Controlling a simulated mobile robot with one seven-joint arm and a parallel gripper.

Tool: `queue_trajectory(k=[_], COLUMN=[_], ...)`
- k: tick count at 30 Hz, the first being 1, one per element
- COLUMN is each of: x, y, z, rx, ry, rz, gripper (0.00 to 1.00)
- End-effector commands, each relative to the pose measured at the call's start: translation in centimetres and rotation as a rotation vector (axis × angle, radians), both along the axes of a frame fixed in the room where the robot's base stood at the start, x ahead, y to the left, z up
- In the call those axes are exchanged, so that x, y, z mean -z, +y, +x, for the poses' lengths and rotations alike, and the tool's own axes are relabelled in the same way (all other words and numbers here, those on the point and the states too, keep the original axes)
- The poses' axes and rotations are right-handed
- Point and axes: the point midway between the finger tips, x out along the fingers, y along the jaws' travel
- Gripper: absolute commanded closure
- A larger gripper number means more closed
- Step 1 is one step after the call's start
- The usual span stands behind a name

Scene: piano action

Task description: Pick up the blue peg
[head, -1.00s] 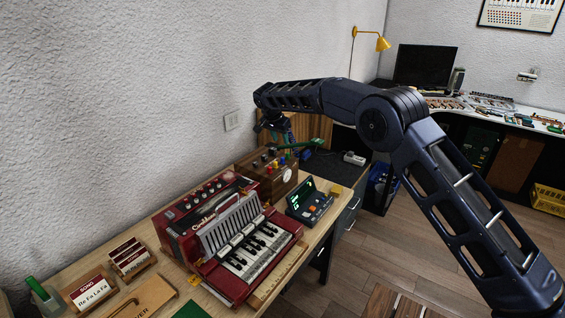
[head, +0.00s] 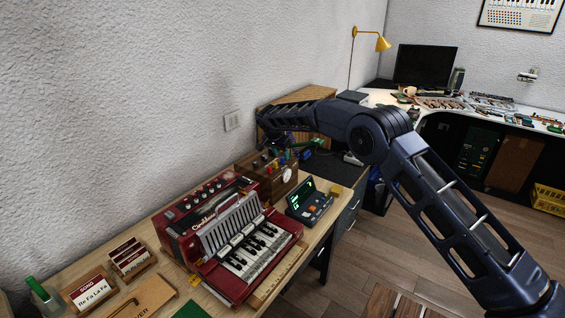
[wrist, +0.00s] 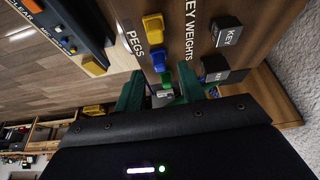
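The pegs stand in a wooden box (head: 262,180), in a row beside the word PEGS in the wrist view. A blue peg (wrist: 158,61) stands just beyond the gap between my fingertips. In the head view my arm partly hides the pegs.
A yellow peg (wrist: 153,26) is farther along the row. Black key weights (wrist: 226,31) stand to the right, close to the right finger. A dark device with a green display (head: 310,200) sits beside the box, and a red accordion (head: 242,250) is in front.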

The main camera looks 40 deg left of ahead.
Motion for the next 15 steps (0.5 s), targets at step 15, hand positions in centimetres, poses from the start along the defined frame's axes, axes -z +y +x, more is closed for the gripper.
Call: queue_trajectory(k=[15], x=[2.0], y=[0.0], z=[0.8], rx=[-0.001], ry=[-0.001], rz=[-0.001], gripper=[0.82])
